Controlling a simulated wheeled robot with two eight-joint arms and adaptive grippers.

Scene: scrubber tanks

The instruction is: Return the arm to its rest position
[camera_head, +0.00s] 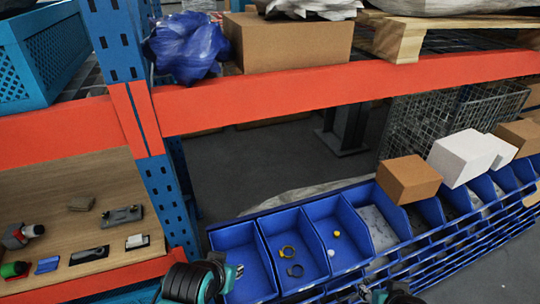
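My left gripper (228,272) shows at the bottom edge, left of centre, as black and teal parts in front of the leftmost blue bin (240,255). My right gripper (385,292) shows only in part at the bottom edge, in front of the lower rows of blue bins. Both are cut off by the frame, and their fingers are too small and hidden to tell open from shut. I see no object held in either one.
Blue bins hold rings and small round parts (288,252). Cartons (408,178) and a white box (460,157) sit on the bins at right. A wooden shelf (70,225) with tools is at left. An orange beam (330,90) and blue post (165,195) stand close.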

